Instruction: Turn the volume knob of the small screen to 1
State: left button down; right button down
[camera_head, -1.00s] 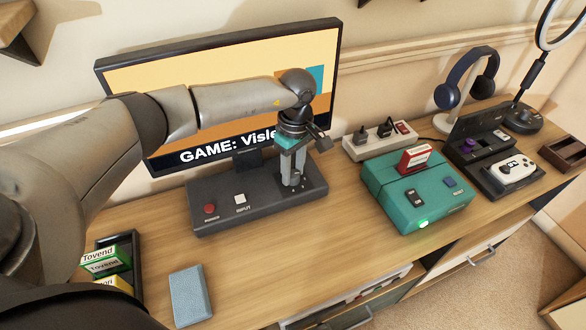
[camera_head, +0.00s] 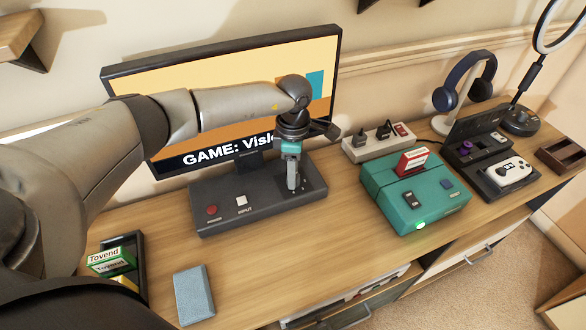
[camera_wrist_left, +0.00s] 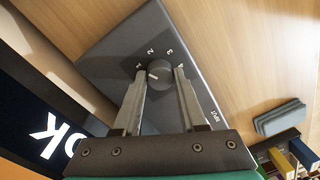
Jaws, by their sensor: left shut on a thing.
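The small screen (camera_head: 150,88) stands on a dark base (camera_head: 262,208) with a red power button (camera_head: 211,210) and a white input button (camera_head: 241,201). My left gripper (camera_head: 292,187) points down at the right part of this base. In the left wrist view, the round grey volume knob (camera_wrist_left: 161,76) sits between the two fingertips of this gripper (camera_wrist_left: 160,74), which is shut on it. The numbers 1 to 4 are printed around the knob. Its white pointer line faces left in that view, near the 1. In the head view my gripper hides the knob. My right gripper is not in view.
A teal console (camera_head: 415,200) with a red cartridge stands right of the base, and a power strip (camera_head: 380,143) behind it. A blue-grey box (camera_head: 193,295) and a dark tray (camera_head: 137,255) of small boxes are at the front left. The desk between is clear.

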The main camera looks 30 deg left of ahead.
pick_arm(q)
jog(key=shift+n, duration=0.8)
jog(key=shift+n+p, duration=0.35)
jog(key=shift+n, duration=0.05)
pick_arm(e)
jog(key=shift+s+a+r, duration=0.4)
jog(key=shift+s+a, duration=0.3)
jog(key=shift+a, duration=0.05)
pick_arm(q)
jog(key=c, duration=0.8)
grip_release()
jog(key=shift+c, duration=0.2)
jog(key=o, duration=0.4)
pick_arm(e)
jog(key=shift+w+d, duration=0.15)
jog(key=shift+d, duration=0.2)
pick_arm(q)
jog(key=shift+r, duration=0.1)
